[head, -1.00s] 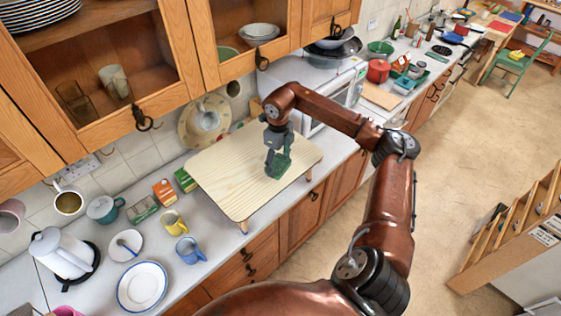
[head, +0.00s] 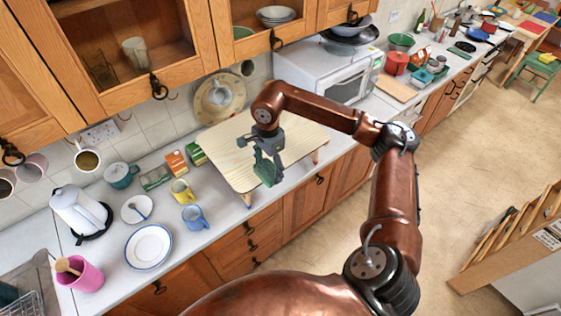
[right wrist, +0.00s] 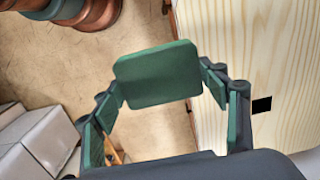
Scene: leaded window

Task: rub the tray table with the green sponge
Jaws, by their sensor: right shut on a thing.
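The tray table (head: 228,151) is a pale wood-grain board on short legs, standing on the worktop below the wall cupboards. It fills the right side of the right wrist view (right wrist: 275,50). My right gripper (head: 268,155) points down at the table's front edge. It is shut on the green sponge (head: 267,174), a dark green block with rounded corners, held between the fingertips in the right wrist view (right wrist: 158,76). The sponge overlaps the front edge in the head view; I cannot tell whether it touches the board. My left gripper is not in view.
Small boxes (head: 176,162), a yellow mug (head: 181,191) and a blue mug (head: 194,217) stand left of the table. A plate (head: 148,246), a kettle (head: 78,210) and a pink pot (head: 80,274) are further left. A microwave (head: 325,75) stands behind right.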

